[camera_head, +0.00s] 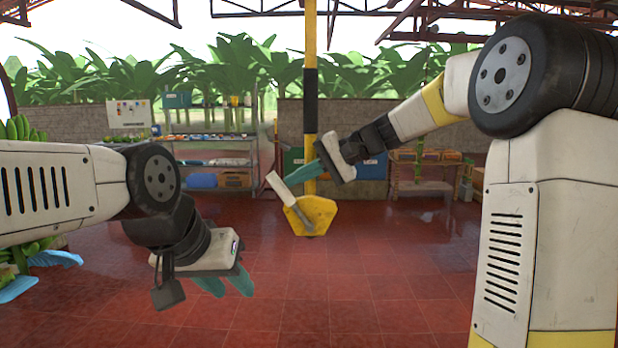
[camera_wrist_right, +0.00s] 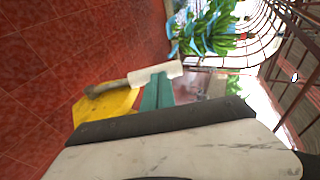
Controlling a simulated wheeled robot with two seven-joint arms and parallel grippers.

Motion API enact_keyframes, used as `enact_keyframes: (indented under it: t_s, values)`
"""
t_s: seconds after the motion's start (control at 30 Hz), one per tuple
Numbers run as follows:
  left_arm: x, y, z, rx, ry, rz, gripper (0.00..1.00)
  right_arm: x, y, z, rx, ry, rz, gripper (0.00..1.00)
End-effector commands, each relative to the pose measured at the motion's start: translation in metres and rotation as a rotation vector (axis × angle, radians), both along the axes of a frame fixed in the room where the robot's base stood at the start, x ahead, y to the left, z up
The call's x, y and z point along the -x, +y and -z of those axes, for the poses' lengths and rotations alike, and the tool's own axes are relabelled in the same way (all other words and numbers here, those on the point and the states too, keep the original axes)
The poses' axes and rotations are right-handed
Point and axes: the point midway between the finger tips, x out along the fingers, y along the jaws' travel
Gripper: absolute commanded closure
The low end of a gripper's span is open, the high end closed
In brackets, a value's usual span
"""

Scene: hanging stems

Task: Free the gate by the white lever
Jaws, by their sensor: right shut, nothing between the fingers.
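The white lever (camera_head: 279,187) has a pale handle on a grey shaft that leans up and left from a yellow plate (camera_head: 318,213) at the foot of a post. The lever also shows in the right wrist view (camera_wrist_right: 155,72), with the yellow plate (camera_wrist_right: 103,106) below its shaft. My right gripper (camera_head: 300,175) is shut and empty, its teal fingers close beside the handle's end. Whether they touch it, I cannot tell. My left gripper (camera_head: 231,289) hangs low at left, away from the lever; its finger gap is unclear. I cannot make out the gate.
A yellow and black post (camera_head: 310,95) rises behind the lever. A metal table (camera_head: 215,145) stands behind at left, and a wooden rack (camera_head: 428,165) with crates at right. The red tiled floor in front is clear.

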Motion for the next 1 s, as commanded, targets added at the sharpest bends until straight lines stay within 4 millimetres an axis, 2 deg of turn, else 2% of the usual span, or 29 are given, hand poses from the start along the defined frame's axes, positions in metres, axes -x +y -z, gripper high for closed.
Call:
enact_keyframes:
  t_s: [0.3,0.77,1.0]
  values:
    - [0.0,0.0,0.0,0.0,0.0,0.0,0.64,0.0,0.01,0.003,-0.002,0.001,0.001,1.0]
    - [0.0,0.0,0.0,0.0,0.0,0.0,0.64,0.001,0.013,0.004,-0.003,0.004,-0.004,1.0]
    - [0.0,0.0,0.0,0.0,0.0,0.0,0.64,0.003,0.008,-0.009,-0.004,-0.001,0.0,1.0]
